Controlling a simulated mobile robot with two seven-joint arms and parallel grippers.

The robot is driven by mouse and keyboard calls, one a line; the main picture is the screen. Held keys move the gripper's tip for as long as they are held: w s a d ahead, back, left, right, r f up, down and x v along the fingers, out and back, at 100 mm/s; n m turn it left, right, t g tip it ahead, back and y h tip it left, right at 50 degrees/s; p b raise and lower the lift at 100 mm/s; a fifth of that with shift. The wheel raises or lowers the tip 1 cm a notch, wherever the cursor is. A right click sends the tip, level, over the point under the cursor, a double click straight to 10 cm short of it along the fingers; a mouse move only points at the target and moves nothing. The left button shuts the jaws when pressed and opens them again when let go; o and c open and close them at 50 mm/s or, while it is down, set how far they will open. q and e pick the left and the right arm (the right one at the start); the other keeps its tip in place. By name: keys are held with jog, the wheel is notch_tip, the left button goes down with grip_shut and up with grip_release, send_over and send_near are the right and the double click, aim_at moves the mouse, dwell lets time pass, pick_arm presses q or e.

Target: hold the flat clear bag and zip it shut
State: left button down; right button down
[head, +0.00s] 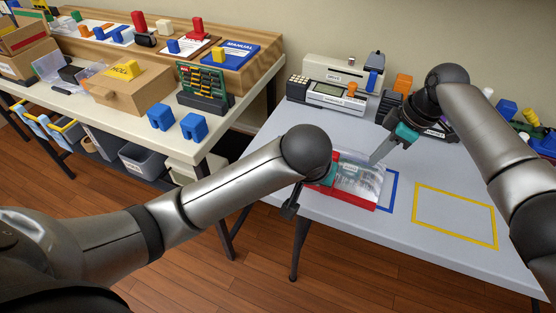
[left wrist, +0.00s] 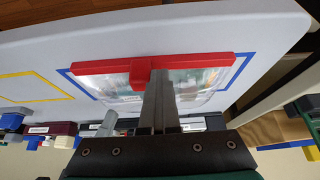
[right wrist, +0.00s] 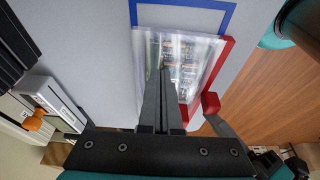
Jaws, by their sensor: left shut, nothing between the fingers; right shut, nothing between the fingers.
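The flat clear bag (head: 357,180) lies on the grey table inside the blue outline, with a circuit board and a white label showing through it. A red bar with a raised block (left wrist: 140,72) runs along the bag's near edge. In the right wrist view the bag (right wrist: 198,60) lies beyond my fingers. My right gripper (head: 374,161) is shut and empty, its tips at or just above the bag's far side. My left gripper (left wrist: 160,88) is shut and empty beside the red block; whether it touches is unclear. In the head view my left arm hides most of that gripper.
A yellow outline (head: 455,214) on the table to the right is empty. A grey device with a display (head: 335,97) and an orange part stand at the back. A second table (head: 120,118) on the left holds a cardboard box (head: 128,88) and blue parts.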

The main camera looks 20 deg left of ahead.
pick_arm(q)
jog(key=shift+d, duration=1.1)
pick_arm(e)
jog(key=shift+s+d+f, duration=0.1)
jog(key=shift+s+f, duration=0.05)
jog(key=shift+f, duration=0.2)
pick_arm(q)
jog(key=shift+a, duration=0.6)
notch_tip(320, 180, up, 7)
pick_arm(e)
jog(key=shift+r, duration=0.1)
